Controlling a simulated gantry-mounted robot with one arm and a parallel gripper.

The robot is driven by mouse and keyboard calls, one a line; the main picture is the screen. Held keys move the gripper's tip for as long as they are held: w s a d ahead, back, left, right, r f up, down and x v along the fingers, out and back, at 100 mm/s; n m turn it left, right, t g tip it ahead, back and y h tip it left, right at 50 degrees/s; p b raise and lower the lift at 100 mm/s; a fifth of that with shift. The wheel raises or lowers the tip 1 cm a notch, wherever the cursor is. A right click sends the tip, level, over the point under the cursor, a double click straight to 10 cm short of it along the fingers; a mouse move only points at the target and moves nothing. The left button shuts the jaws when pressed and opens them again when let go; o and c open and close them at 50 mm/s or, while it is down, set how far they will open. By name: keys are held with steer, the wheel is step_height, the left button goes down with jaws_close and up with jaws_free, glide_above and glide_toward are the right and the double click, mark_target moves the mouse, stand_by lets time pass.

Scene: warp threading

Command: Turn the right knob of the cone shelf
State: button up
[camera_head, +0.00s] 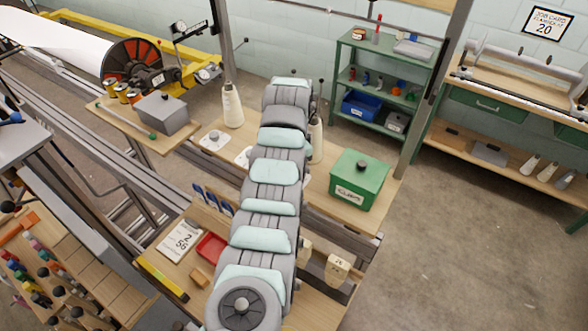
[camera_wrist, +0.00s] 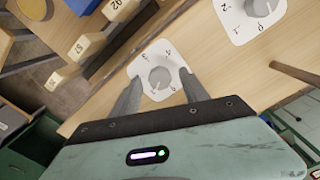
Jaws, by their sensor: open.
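The cone shelf (camera_head: 330,205) is a light wooden board on a frame, with white cones standing on it. Two white dial plates with grey knobs are on it. The left knob (camera_head: 213,136) shows clear of my arm in the head view; the right plate (camera_head: 243,157) is partly hidden by it. In the wrist view the right knob (camera_wrist: 160,77) lies between the open fingers of my gripper (camera_wrist: 161,88), with a finger on either side and visible gaps. The left knob (camera_wrist: 261,8) is at the top right there. My gripper is hidden in the head view.
A green lidded box (camera_head: 362,182) stands on the shelf's right end. A grey box (camera_head: 163,113) is on a board at the left. A red tray (camera_head: 211,248) and wooden tags (camera_head: 337,268) are in front. Open floor lies to the right.

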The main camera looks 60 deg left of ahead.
step_height(320, 180, up, 11)
steer(key=shift+f, duration=0.15)
stand_by(0.8)
